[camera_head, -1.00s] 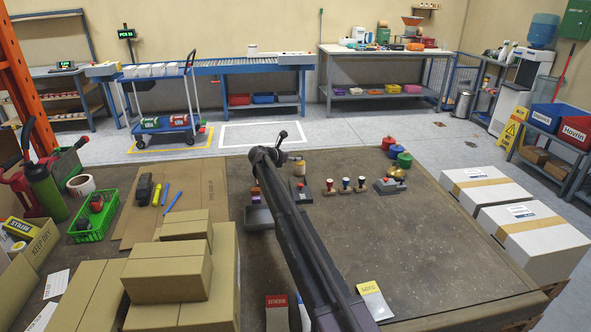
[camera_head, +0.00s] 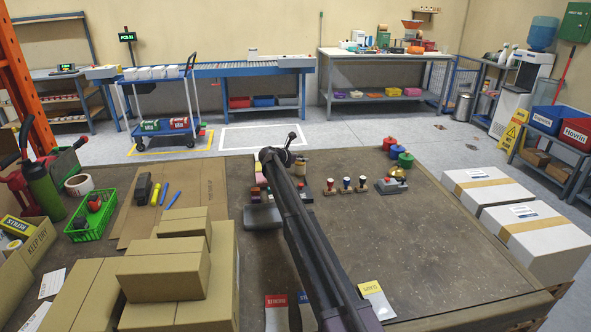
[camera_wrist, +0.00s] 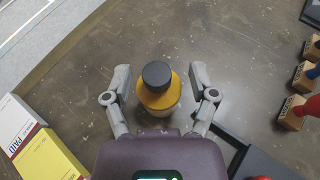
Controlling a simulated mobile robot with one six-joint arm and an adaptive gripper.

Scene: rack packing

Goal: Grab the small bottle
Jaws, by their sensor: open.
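The small bottle (camera_wrist: 157,98) has a black cap and a yellow-orange top over a paler body. It stands upright on the brown table in the wrist view. My gripper (camera_wrist: 158,80) is open, with one grey finger on each side of the bottle. Small gaps show between the fingers and the bottle, so it does not appear gripped.
Labelled boxes (camera_wrist: 40,145) lie left of my gripper in the wrist view. Wooden-based stamps (camera_wrist: 294,112) stand to the right, also in a row in the head view (camera_head: 346,184). A stack of cartons (camera_head: 165,275) fills the front left.

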